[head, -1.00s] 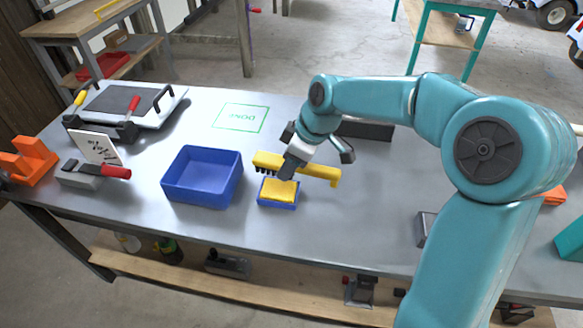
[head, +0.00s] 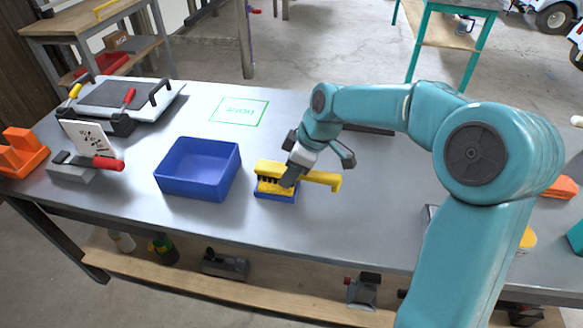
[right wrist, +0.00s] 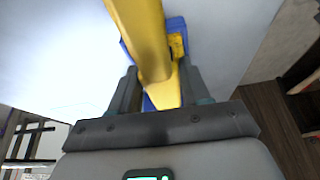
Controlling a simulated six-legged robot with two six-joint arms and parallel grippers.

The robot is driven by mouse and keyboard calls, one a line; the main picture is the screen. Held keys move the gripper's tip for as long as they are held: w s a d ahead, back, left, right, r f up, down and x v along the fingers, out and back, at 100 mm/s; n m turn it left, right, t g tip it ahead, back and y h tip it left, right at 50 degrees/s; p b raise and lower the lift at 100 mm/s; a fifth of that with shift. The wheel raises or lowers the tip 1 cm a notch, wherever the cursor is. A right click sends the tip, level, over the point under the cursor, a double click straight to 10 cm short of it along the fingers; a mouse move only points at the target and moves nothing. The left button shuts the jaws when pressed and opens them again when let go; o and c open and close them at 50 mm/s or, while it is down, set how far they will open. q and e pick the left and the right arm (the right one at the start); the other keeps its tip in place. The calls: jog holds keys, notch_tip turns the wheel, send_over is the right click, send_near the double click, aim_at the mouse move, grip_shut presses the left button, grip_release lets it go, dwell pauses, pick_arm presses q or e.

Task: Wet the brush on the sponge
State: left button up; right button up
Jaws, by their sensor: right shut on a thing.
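My right gripper (head: 291,178) is shut on a yellow brush (head: 322,178). The brush lies level, its handle toward the right and its dark bristles facing down over the sponge. The yellow sponge (head: 272,187) sits in a small blue tray (head: 281,197) and is mostly hidden by the brush. The bristles appear to be at the sponge; I cannot tell how firmly they touch. In the right wrist view, the brush (right wrist: 148,40) runs between the two fingers, with part of the blue tray (right wrist: 177,27) behind it. My left gripper is not in view.
A larger empty blue bin (head: 197,190) stands left of the sponge tray. A green-outlined mat marked DONE (head: 239,111) lies behind. A clamp with a red handle (head: 85,168), a white card and an orange bracket (head: 22,153) are at the left. The table front is clear.

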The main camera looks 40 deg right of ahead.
jog(key=shift+f+b, duration=0.4)
jog(key=shift+b, duration=0.05)
dwell(1.8)
notch_tip(320, 180, up, 7)
jog(key=p, duration=0.5)
jog(key=shift+r, duration=0.1)
dwell(0.7)
